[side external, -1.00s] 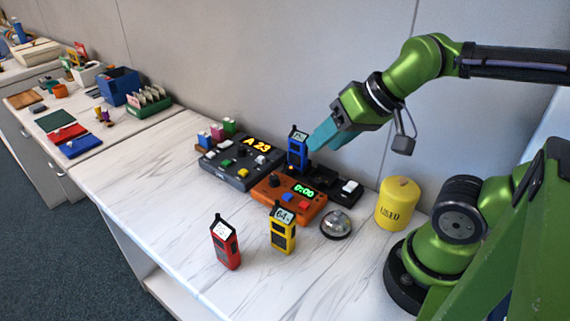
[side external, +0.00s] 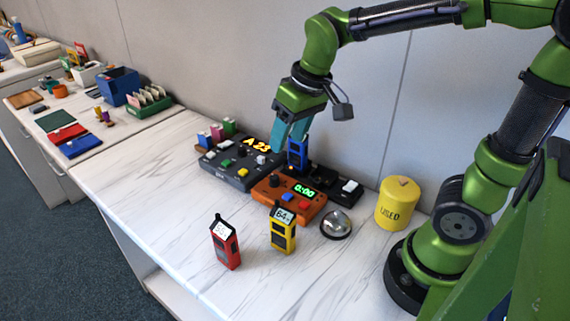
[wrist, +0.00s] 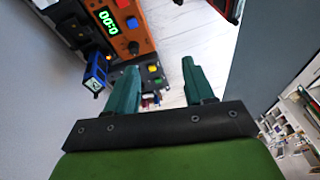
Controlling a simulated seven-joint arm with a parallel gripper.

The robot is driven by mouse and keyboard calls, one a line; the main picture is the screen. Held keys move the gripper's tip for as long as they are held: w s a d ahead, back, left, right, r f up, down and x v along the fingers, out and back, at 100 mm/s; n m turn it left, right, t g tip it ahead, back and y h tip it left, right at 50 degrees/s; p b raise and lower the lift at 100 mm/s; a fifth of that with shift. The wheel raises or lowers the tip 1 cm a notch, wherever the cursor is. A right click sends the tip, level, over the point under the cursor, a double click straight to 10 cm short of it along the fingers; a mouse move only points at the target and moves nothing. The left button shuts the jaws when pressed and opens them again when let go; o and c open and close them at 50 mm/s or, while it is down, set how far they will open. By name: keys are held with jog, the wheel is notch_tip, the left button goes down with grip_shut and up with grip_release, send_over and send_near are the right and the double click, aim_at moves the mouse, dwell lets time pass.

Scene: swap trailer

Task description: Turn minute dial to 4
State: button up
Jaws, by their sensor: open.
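The orange timer box (side external: 288,200) sits on the white table with a green display (side external: 304,191) reading 0:00. A black dial (side external: 273,181) stands at its left end, with a blue and a red button in front. The wrist view shows the timer box (wrist: 146,30) at upper left, with the black dial (wrist: 133,47) near its lower end. My gripper (side external: 288,146) has teal fingers pointing down, above and behind the dial, apart from it. In the wrist view my gripper (wrist: 160,66) is open and empty, with the dial just beyond the left fingertip.
A dark console (side external: 240,175) reading A 23 lies left of the timer. A blue handset (side external: 298,155) stands close behind. Red (side external: 225,245) and yellow (side external: 283,236) handsets, a silver bell (side external: 336,225) and a yellow canister (side external: 397,203) stand nearby. The front left table is clear.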

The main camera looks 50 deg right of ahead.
aim_at(274, 177)
jog(key=w+f+n+g+h, duration=0.2)
jog(key=w+n+g, duration=0.15)
jog(key=w, duration=0.35)
jog(key=w+f+n+g+h, duration=0.25)
jog(key=w+n, duration=0.25)
jog(key=w, duration=0.3)
jog(key=shift+n, duration=0.85)
jog(key=x, duration=0.5)
jog(key=s+x, duration=0.1)
jog(key=x, duration=0.4)
jog(key=s+d+x, duration=0.1)
jog(key=x, duration=0.4)
jog(key=shift+d+r, duration=0.1)
grip_shut()
